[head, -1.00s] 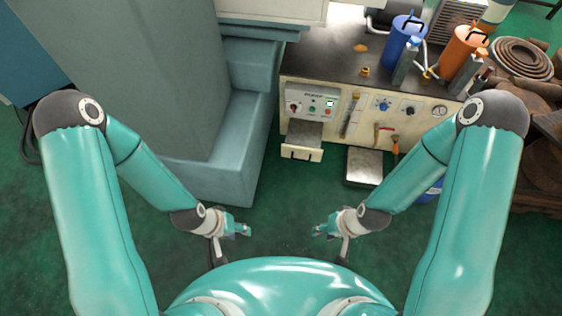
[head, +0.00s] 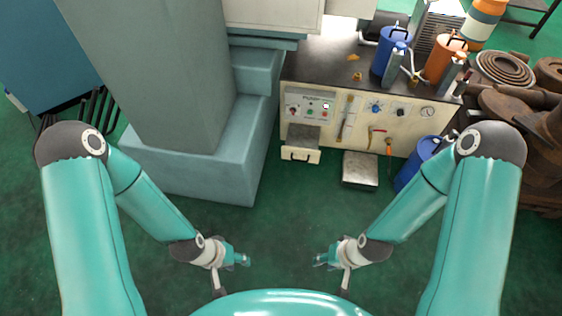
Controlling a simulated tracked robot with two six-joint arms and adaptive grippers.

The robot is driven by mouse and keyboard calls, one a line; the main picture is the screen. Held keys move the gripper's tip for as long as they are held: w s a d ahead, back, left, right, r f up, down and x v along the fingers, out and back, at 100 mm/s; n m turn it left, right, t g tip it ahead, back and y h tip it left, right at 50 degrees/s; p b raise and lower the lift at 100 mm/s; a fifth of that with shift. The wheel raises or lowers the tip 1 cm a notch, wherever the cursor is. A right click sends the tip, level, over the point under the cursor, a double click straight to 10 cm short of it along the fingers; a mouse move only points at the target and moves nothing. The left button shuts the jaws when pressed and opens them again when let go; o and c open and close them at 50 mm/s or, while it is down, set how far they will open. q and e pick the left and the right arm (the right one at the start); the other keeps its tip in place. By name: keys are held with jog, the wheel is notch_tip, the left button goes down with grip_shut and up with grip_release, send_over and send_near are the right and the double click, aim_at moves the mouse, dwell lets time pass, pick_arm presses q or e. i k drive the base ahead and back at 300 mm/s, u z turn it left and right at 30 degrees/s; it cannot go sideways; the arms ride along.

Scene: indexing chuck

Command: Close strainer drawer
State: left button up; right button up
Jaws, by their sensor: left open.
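The strainer drawer (head: 301,155) sticks out of the front of a cream machine cabinet (head: 360,124), below a control panel with buttons. Its cream front has a dark handle, and its grey top shows, so it stands open. My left gripper (head: 244,260) is open and empty over the green floor, nearer to me than the drawer and left of it. My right gripper (head: 322,260) is also over the floor, apart from the drawer; its fingers are too small to tell open from shut.
A grey metal box (head: 360,169) stands on the floor right of the drawer. A large blue-grey machine base (head: 205,165) stands left of it. A blue drum (head: 420,160) and rusty metal parts (head: 515,110) are at the right. The floor between my grippers and the cabinet is clear.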

aim_at(301, 144)
jog(key=z, duration=0.15)
jog(key=i, duration=0.85)
jog(key=u, duration=0.25)
jog(key=k, duration=0.75)
jog(key=z, duration=0.35)
jog(key=i, duration=0.8)
jog(key=u, duration=0.85)
